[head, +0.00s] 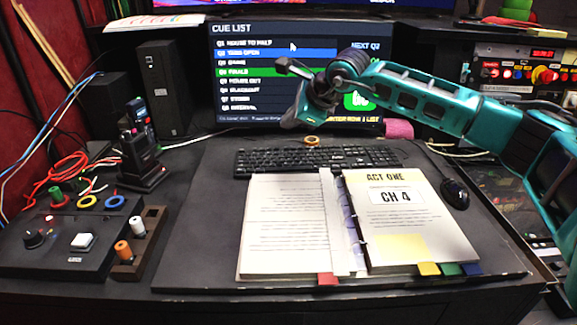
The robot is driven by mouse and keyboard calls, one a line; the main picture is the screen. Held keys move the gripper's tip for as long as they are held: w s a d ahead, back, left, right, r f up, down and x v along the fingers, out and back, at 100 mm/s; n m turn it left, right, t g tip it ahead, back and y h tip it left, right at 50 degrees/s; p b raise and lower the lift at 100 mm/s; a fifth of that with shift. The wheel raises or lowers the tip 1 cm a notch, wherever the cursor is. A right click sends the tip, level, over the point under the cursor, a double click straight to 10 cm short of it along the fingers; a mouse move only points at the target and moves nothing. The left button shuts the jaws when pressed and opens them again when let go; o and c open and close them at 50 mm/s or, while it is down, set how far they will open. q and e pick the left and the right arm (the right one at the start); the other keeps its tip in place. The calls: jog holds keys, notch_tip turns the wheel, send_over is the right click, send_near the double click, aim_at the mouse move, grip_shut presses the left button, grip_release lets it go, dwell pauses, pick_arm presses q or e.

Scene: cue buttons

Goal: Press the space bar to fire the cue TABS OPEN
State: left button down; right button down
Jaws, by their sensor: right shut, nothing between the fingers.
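The black keyboard (275,160) lies on the desk mat below the monitor, behind the open script. Its space bar is too small to tell apart from the other keys along the near edge. The cue list monitor (235,110) shows a blue row that appears to read Q2 TABS OPEN and a green row lower down. My right gripper (283,66) is raised in front of the monitor, above and apart from the keyboard. It is shut and empty. My right arm hides part of the screen's right side. My left gripper is not in view.
The open script binder (285,225) covers the mat's middle. A mouse (455,194) is at right and a tape roll (311,140) behind the keyboard. A button box (75,250), radios (138,150) and a speaker (164,90) stand at left. The mat's left strip is clear.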

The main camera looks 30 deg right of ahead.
aim_at(289, 168)
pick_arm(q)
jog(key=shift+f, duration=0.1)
pick_arm(e)
jog(key=shift+f, duration=0.1)
